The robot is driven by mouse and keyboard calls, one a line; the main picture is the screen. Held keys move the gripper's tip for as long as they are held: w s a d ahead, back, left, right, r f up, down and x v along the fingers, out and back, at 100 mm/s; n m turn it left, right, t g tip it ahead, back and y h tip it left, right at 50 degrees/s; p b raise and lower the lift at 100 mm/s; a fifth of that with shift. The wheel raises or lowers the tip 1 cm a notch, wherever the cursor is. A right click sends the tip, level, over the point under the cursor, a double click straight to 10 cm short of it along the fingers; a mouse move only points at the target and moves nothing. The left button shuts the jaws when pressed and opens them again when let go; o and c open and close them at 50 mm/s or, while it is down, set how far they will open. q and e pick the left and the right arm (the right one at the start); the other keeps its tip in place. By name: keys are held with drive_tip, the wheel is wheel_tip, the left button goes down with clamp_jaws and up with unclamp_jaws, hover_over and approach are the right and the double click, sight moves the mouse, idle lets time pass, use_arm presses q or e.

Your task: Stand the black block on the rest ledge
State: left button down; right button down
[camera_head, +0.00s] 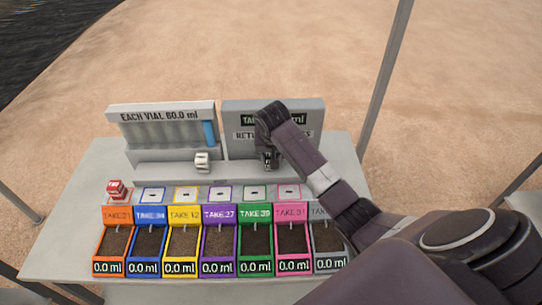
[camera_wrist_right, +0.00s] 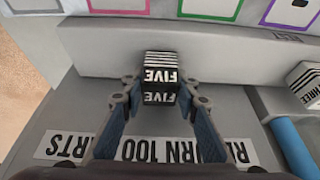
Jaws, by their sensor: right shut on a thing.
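The black block (camera_wrist_right: 160,78) has white stripes and the word FIVE on its faces. My right gripper (camera_wrist_right: 157,100) is shut on it, with a finger on each side. In the head view the block (camera_head: 268,160) shows below my right gripper (camera_head: 267,148), in front of the right grey panel. The rest ledge (camera_wrist_right: 230,62) is a long pale bar marked REST; it also shows in the head view (camera_head: 180,170). The block overlaps the ledge's edge in the wrist view; I cannot tell whether it touches. My left gripper is not in view.
A white block (camera_head: 202,161) marked THREE stands to the left on the ledge area. A red block (camera_head: 116,188) sits at the far left by a row of cards. Several coloured soil trays (camera_head: 183,243) line the front. A blue vial (camera_head: 209,133) stands in the left rack.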

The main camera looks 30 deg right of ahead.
drive_tip(key=shift+f, duration=0.1)
drive_tip(key=c, duration=1.5)
unclamp_jaws()
drive_tip(key=shift+r, duration=0.2)
drive_tip(key=shift+a+r, duration=0.1)
drive_tip(key=shift+r, duration=0.15)
drive_tip(key=b+v, duration=0.2)
drive_tip(key=v, duration=0.9)
drive_tip(key=shift+s, duration=0.2)
